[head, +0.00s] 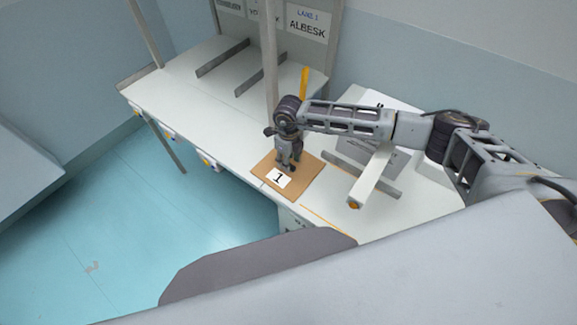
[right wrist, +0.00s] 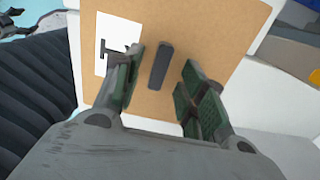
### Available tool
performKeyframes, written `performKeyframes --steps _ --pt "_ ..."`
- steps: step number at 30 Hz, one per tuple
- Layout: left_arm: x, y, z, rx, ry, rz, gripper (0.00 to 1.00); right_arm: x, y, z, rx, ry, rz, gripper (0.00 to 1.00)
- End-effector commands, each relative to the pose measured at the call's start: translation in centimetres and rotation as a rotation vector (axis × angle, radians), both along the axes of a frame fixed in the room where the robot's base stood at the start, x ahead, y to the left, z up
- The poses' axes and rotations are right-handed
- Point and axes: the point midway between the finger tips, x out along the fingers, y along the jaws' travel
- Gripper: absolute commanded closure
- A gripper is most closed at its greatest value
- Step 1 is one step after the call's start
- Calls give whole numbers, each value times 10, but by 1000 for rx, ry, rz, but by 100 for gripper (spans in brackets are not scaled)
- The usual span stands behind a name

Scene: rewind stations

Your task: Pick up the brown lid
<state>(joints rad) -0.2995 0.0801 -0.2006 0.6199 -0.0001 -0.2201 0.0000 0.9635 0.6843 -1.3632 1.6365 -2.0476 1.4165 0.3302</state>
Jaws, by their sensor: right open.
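The brown lid (head: 306,181) is a flat square board lying on the white table near its front edge. It carries a white label (head: 278,178) with the number 1. In the right wrist view the lid (right wrist: 212,32) fills the upper middle, with a dark upright handle bar (right wrist: 160,66) on it. My right gripper (head: 288,165) points down over the lid. In the right wrist view its open fingers (right wrist: 165,70) stand on either side of the handle, with a gap on both sides. The handle is hidden by the gripper in the head view. My left gripper is not in view.
The white table (head: 190,110) has grey rails (head: 222,58) at the back left. A grey post (head: 270,60) rises behind the lid. A pale bar (head: 372,175) with an orange end lies right of it. The table left of the lid is clear.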

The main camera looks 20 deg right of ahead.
Motion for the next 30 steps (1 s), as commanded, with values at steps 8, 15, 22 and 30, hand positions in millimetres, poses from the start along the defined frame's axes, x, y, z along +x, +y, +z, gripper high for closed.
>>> performKeyframes --steps 8,15,22,30 --pt "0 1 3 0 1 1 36 0 1 -16 1 -1 0 59" --pt "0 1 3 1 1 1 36 0 0 -16 1 -1 0 59" --pt "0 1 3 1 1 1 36 0 0 -16 1 -1 0 67" --pt "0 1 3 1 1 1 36 0 0 -16 1 -1 0 100"
